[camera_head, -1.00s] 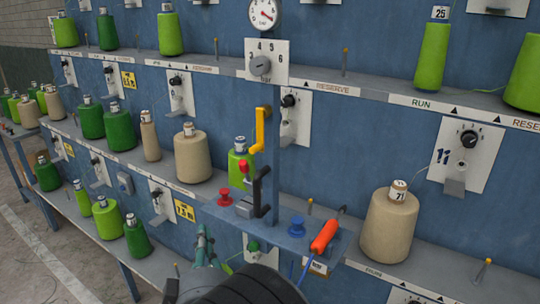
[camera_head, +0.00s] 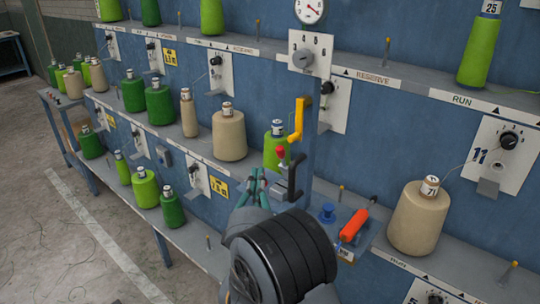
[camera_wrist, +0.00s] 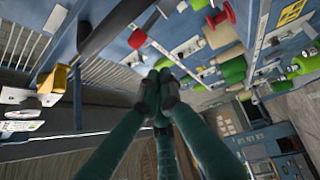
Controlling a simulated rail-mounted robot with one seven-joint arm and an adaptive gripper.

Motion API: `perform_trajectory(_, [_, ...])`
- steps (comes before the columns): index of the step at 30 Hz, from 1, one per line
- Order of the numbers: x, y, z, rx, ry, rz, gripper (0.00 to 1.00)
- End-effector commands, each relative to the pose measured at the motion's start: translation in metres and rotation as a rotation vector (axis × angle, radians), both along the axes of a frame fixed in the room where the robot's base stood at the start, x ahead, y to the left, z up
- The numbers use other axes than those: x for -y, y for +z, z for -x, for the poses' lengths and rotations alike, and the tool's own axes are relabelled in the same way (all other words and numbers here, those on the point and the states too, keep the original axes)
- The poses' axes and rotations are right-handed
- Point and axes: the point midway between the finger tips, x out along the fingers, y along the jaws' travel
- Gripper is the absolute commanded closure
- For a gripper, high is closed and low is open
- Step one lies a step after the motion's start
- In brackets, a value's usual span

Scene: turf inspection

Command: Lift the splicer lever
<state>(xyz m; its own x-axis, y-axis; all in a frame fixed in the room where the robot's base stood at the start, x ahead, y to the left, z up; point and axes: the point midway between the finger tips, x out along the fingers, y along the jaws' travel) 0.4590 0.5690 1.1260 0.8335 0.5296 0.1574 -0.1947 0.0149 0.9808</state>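The splicer is on the small bracket shelf of the blue frame. Its lever has a red knob (camera_head: 281,153) and stands roughly upright beside a black angled part (camera_head: 294,178). A yellow cranked handle (camera_head: 298,120) is just above it. My gripper (camera_head: 256,175), with teal fingers, is left of the lever in the head view, apart from it as far as I can tell. In the wrist view my gripper's fingertips (camera_wrist: 158,78) meet, with nothing visible between them. My wrist hides the splicer's lower part in the head view. A dark bar (camera_wrist: 105,30) shows in the wrist view, too unclear to name.
An orange-handled tool (camera_head: 353,226) and a blue peg (camera_head: 327,212) are right of my wrist. A beige cone (camera_head: 418,217) stands farther right. A green cone (camera_head: 274,150) is behind the lever. Open floor (camera_head: 75,240) lies at the left.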

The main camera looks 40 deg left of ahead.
Motion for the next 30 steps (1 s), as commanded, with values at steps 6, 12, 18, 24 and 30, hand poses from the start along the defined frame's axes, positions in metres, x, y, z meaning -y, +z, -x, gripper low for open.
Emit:
perform_trajectory(6, [-0.002, 0.010, -0.034, -0.001, -0.003, 0.002, 1.00])
perform_trajectory(12, [0.000, 0.011, -0.049, 0.001, 0.001, 0.001, 1.00])
perform_trajectory(18, [0.001, 0.010, -0.051, 0.000, 0.001, 0.000, 1.00])
perform_trajectory(24, [0.001, 0.010, -0.051, 0.001, 0.001, 0.000, 1.00])
perform_trajectory(30, [0.002, 0.018, -0.065, 0.002, 0.000, -0.006, 1.00])
